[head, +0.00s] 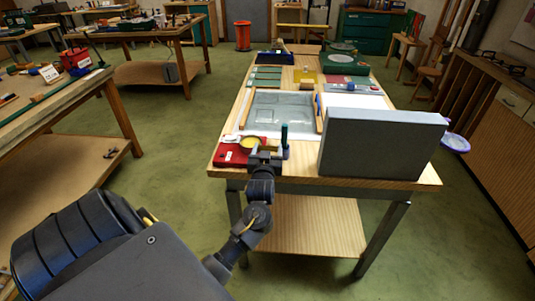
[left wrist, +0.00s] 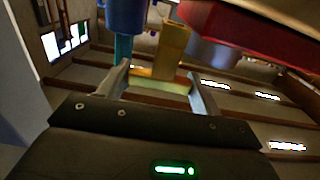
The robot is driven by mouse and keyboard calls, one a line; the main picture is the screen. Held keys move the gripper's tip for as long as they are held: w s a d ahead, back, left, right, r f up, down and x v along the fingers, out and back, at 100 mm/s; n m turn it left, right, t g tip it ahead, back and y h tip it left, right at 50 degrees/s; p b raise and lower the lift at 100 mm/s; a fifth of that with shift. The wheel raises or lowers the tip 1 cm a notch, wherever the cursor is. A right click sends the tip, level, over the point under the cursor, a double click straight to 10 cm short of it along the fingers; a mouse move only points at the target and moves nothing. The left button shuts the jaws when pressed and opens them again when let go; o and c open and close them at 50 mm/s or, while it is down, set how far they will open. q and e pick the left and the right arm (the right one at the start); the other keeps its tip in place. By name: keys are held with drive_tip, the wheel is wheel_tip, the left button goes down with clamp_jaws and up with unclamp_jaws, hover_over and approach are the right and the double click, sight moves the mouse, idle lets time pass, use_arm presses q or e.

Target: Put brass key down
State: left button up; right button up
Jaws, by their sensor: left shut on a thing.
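The piece stands up between and beyond the fingertips. In the head view I cannot make the key out clearly behind the gripper. Whether it touches the bench top (head: 305,164) cannot be told. My right gripper is not in view.
A dark teal-handled tool (head: 284,136) stands just right. A large grey block (head: 382,143) fills the bench's near right. A leaded panel (head: 281,117) lies behind.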

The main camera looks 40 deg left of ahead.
use_arm(q)
drive_tip(key=shift+f, duration=1)
drive_tip(key=shift+f, duration=0.1)
drive_tip(key=o, duration=1)
drive_tip(key=shift+r, duration=0.2)
drive_tip(key=b+v, duration=0.1)
drive_tip(key=v, duration=1.1)
drive_tip(key=shift+s+b, duration=0.1)
drive_tip(key=shift+b, duration=0.25)
